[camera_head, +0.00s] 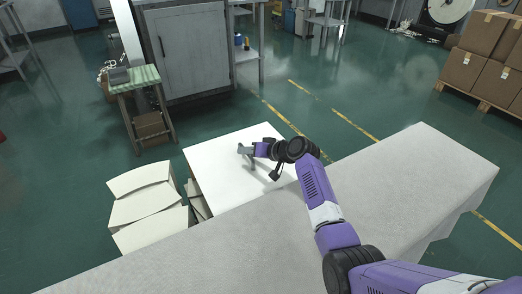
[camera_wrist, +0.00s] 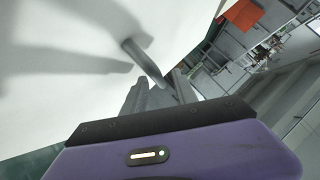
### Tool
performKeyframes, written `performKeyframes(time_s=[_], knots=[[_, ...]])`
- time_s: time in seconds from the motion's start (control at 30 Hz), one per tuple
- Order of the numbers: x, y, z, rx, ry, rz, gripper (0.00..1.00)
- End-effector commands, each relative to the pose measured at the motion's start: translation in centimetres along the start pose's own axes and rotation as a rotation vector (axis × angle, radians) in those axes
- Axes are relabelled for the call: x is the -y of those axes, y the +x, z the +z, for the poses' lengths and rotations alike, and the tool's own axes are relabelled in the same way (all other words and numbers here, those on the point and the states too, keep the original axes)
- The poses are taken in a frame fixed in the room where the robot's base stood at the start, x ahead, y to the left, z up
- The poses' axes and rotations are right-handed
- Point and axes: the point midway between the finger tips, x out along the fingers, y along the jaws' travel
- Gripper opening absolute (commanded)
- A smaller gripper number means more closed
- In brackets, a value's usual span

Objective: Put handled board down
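The handled board (camera_head: 222,163) is a large flat white board with a grey bar handle (camera_head: 245,150) standing up from its face. It lies roughly level beyond the far edge of the table. My gripper (camera_head: 250,150) is at the handle, over the board's far half. In the wrist view the handle (camera_wrist: 143,60) runs down between my two grey fingers (camera_wrist: 160,92), which appear closed on its end. The board's white face (camera_wrist: 60,70) fills the left side there, with shadows on it. Whether the board rests on something or hangs slightly above it is hidden.
A pale cloth-covered table (camera_head: 420,170) spans the front. Stacked cream sheets (camera_head: 145,203) stand left of the board. A small green-topped stand (camera_head: 135,78) and grey cabinet (camera_head: 193,52) are behind. Boxes on a pallet (camera_head: 463,68) stand far right. Green floor is open beyond the board.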

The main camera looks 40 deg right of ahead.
Motion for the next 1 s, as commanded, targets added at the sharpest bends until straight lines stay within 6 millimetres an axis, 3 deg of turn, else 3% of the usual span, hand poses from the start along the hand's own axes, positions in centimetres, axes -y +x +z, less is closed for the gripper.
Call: performKeyframes(time_s=[0.3,0.5,1.0], knots=[[0.1,-6.7,-0.2,-0.002,0.001,0.002,0.34],[0.0,-9.6,-0.1,-0.002,0.001,0.001,0.34],[0.0,-10.6,-0.1,-0.001,0.0,0.001,0.34]])
